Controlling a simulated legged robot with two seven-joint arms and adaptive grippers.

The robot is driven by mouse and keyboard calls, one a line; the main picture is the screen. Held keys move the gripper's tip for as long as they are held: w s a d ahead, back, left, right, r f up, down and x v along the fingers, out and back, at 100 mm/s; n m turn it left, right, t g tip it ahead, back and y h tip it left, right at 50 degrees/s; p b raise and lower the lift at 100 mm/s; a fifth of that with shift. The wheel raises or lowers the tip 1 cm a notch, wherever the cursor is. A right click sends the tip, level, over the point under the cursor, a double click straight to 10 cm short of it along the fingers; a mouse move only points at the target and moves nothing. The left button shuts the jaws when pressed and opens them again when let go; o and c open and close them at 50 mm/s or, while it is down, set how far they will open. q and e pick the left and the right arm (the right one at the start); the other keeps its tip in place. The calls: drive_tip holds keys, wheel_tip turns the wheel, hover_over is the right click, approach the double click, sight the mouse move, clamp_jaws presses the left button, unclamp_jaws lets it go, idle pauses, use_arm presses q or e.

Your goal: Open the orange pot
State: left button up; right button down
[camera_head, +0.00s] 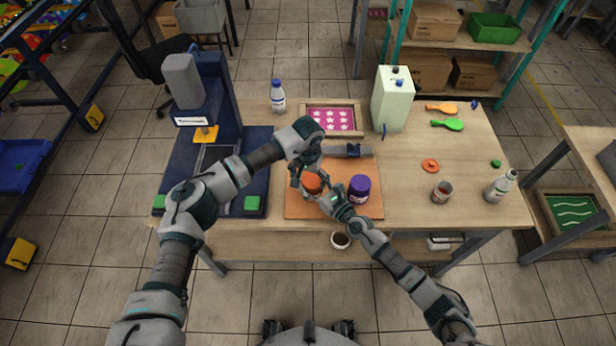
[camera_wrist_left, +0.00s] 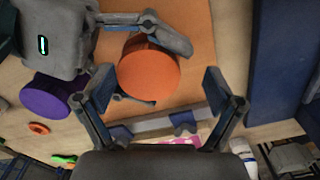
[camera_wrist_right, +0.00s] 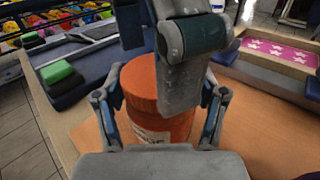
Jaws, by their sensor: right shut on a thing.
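The orange pot (camera_head: 312,183) stands upright on the orange board (camera_head: 340,209), with its round orange lid (camera_wrist_left: 150,75) in place. My right gripper (camera_head: 322,196) is shut on the side of the pot; its fingers flank the body (camera_wrist_right: 158,125) in the right wrist view. My left gripper (camera_head: 304,170) is above the pot, pointing down. In the left wrist view its fingers are spread on either side of the lid, with gaps, so it is open. My left gripper hides part of the lid in the right wrist view.
A purple pot (camera_head: 359,188) stands close to the right of the orange pot. The blue press (camera_head: 211,105) is on the left. A tray with a pink starred sheet (camera_head: 332,119) and a pale green container (camera_head: 393,103) are behind.

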use_arm(q)
drive_tip(key=r, duration=0.4)
drive_tip(key=shift+a, duration=0.4)
use_arm(e)
drive_tip(key=shift+a, duration=0.45)
use_arm(q)
drive_tip(key=shift+r, duration=0.3)
drive_tip(key=shift+c, duration=0.4)
drive_tip(key=r, duration=0.1)
drive_tip(key=d+r, duration=0.1)
drive_tip(key=r, duration=0.1)
drive_tip(key=shift+w+r, duration=0.1)
drive_tip(key=shift+r, duration=0.2)
use_arm(e)
drive_tip(key=shift+d, duration=0.15)
use_arm(q)
drive_tip(key=shift+d+f, duration=0.15)
use_arm(e)
drive_tip(key=shift+d, duration=0.1)
use_arm(q)
drive_tip(key=f, duration=0.7)
drive_tip(key=shift+a+f, duration=0.2)
use_arm(e)
drive_tip(key=shift+a, duration=0.2)
use_arm(q)
drive_tip(key=shift+d, duration=0.1)
use_arm(e)
drive_tip(key=shift+d, duration=0.1)
